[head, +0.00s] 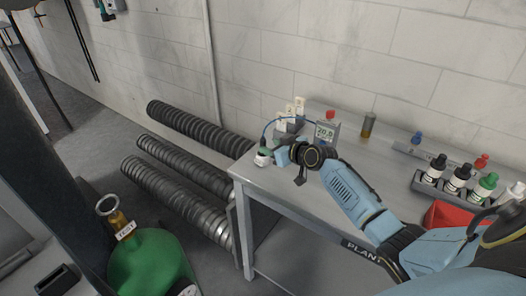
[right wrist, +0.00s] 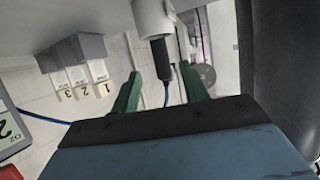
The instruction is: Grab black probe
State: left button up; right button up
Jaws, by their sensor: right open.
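The black probe (right wrist: 161,62) stands in a white holder (right wrist: 153,18) in the right wrist view, which looks upside down. A blue cable runs from the probe. My right gripper (right wrist: 160,72) is open, with its green fingers on either side of the probe in the picture and gaps at both sides. In the head view the right gripper (head: 274,156) is at the table's left corner, at the white holder (head: 263,160). The probe is too small there to make out clearly. My left gripper is not in view.
A meter reading 20.0 (head: 325,132) and numbered white-labelled blocks (head: 299,106) stand behind the gripper on the grey table (head: 263,190). A rack of dropper bottles (head: 459,178) is at right.

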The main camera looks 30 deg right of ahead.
jog(key=shift+f+b+x, duration=0.2)
jog(key=shift+b+x, duration=0.05)
jog(key=shift+x, duration=1.05)
jog(key=shift+f+b+x, duration=0.15)
jog(key=shift+b+x, duration=0.1)
jog(key=shift+x, duration=1.05)
jog(key=shift+s+a, duration=0.15)
jog(key=shift+s, duration=0.05)
grip_shut()
